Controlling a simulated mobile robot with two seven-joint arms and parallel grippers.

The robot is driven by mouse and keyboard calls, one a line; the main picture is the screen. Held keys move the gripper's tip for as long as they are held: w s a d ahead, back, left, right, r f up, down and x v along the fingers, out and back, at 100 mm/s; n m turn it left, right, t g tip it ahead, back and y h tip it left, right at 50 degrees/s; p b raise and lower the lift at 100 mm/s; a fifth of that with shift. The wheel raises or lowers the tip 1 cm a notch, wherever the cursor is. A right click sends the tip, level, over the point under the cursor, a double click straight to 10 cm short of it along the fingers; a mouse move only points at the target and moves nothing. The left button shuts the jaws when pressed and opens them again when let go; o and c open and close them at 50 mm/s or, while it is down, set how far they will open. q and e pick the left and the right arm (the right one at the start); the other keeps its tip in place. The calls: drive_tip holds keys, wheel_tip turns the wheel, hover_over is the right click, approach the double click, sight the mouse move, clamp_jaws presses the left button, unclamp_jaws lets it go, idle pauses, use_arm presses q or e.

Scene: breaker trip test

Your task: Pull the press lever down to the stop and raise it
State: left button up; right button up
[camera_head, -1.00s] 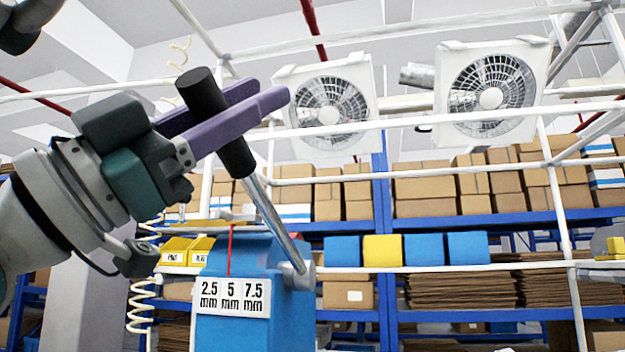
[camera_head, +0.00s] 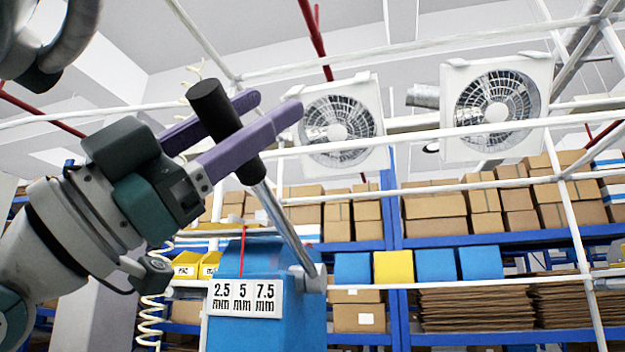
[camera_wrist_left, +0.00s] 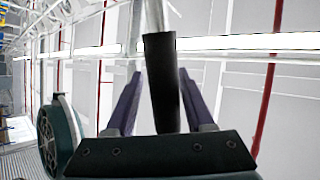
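The press is a blue block (camera_head: 270,335) in the lower middle of the head view. Its white label (camera_head: 246,298) reads 2.5, 5 and 7.5 mm, with a thin red pointer (camera_head: 243,250) above. A metal lever (camera_head: 285,225) rises from its right side, tilted up and left, to a black handle (camera_head: 208,102). My left gripper (camera_head: 275,108) has its purple fingers on either side of the handle. In the left wrist view the black handle (camera_wrist_left: 162,85) stands between the fingers, with a gap showing at its left. The right gripper's fingers are not visible.
White rails (camera_head: 400,127) cross the view, with two fans (camera_head: 497,105) behind. Blue shelves (camera_head: 470,340) hold cardboard boxes, blue and yellow bins. A coiled white cord (camera_head: 150,315) hangs left of the press.

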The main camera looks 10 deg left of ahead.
use_arm(q)
drive_tip(key=shift+o, duration=0.5)
drive_tip(key=shift+s+a+f, duration=0.1)
drive_tip(key=shift+a+f, duration=0.1)
drive_tip(key=shift+f, duration=0.15)
drive_tip(key=b+v, duration=0.4)
drive_tip(key=v, duration=0.4)
drive_tip(key=shift+f+b, duration=0.15)
drive_tip(key=shift+b, duration=0.25)
drive_tip(key=shift+s+a+f, duration=0.15)
drive_tip(key=shift+s+a, duration=0.15)
drive_tip(key=shift+a, duration=0.05)
